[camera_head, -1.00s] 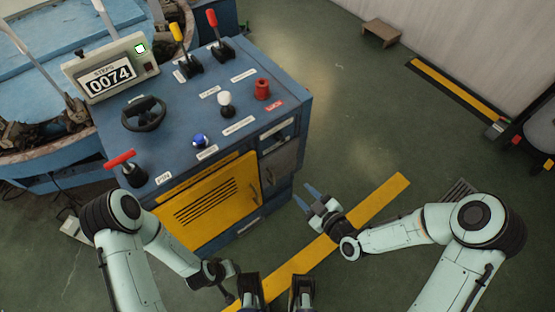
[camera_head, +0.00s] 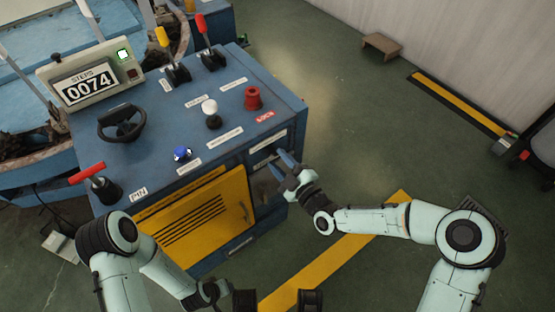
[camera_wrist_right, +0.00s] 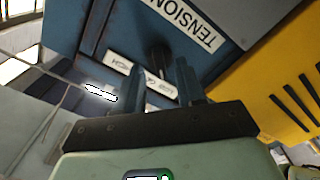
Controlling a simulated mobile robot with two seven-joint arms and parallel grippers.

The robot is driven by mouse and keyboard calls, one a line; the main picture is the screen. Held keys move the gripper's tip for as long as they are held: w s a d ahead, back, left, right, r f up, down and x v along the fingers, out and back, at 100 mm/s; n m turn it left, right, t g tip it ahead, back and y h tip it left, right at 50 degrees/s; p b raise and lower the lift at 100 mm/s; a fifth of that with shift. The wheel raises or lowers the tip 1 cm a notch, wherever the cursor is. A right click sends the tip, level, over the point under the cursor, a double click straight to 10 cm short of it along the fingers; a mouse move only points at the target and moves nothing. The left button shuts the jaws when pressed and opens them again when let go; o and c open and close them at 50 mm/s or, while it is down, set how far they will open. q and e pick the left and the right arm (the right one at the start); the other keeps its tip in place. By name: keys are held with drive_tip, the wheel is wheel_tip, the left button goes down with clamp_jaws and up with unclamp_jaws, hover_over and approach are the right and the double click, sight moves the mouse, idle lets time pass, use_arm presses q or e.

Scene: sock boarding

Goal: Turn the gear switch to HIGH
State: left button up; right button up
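In the right wrist view a dark round knob (camera_wrist_right: 159,53) stands out from the blue panel, beside a pale plate (camera_wrist_right: 140,72) with small lettering, apparently ending in HIGH. This looks like the gear switch; which way it points is unclear. My right gripper (camera_wrist_right: 160,73) is open, its two blue fingers apart and pointing toward the knob; I cannot tell if they touch it. In the head view my right gripper (camera_head: 276,161) is at the cabinet's front right face, hiding the knob. My left gripper (camera_head: 212,292) hangs low near the bottom edge; its fingers are not clear.
The blue cabinet (camera_head: 160,115) carries a step counter (camera_head: 88,82), a handwheel (camera_head: 121,122), levers, a white knob (camera_head: 210,112), a blue button (camera_head: 183,153) and a red button (camera_head: 253,97). Its yellow door (camera_head: 200,220) is beside my arms.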

use_arm(q)
drive_tip(key=shift+s+f, duration=0.25)
drive_tip(key=shift+s, duration=0.05)
use_arm(e)
drive_tip(key=shift+w+a, duration=0.4)
drive_tip(key=shift+w, duration=0.2)
clamp_jaws()
